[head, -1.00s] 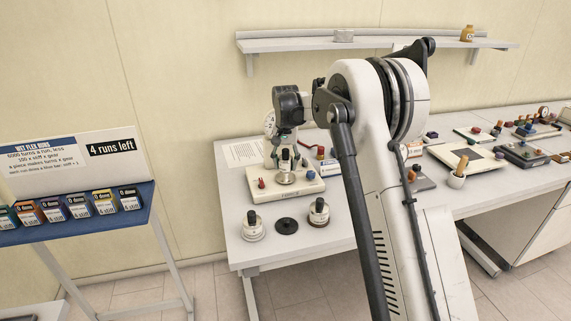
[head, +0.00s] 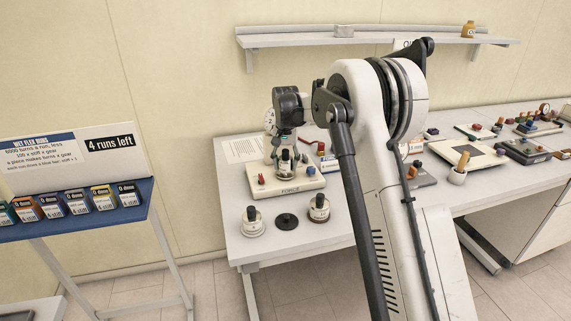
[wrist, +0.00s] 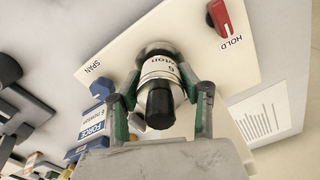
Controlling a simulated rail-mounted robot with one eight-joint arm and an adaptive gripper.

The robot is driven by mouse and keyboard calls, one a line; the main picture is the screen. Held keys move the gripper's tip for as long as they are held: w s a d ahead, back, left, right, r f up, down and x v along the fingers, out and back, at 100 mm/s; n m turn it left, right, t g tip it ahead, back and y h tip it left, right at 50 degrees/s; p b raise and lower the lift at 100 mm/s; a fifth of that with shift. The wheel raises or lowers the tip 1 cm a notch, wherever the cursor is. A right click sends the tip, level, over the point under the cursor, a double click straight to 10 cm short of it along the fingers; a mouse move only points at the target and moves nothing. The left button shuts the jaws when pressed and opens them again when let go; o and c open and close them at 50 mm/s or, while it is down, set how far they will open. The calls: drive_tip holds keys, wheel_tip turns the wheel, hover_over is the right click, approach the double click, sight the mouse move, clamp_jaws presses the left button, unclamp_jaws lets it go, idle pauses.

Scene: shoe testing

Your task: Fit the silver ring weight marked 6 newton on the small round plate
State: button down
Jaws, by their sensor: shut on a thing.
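I cannot tell whether weight and plate touch. In the head view my gripper (head: 286,160) is small, just above the gauge base.
Two other knobbed weights stand on the bench, one left (head: 252,226) and one right (head: 319,210), with a dark disc (head: 286,221) between them. A red HOLD switch (wrist: 229,17) and a blue FORCE box (wrist: 93,122) are near my gripper.

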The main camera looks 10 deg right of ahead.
drive_tip(key=shift+f+b, duration=0.4)
drive_tip(key=shift+f, duration=0.2)
drive_tip(key=c, duration=1)
unclamp_jaws()
drive_tip(key=shift+r, duration=0.1)
wheel_tip(320, 180, up, 12)
drive_tip(key=shift+f, duration=0.1)
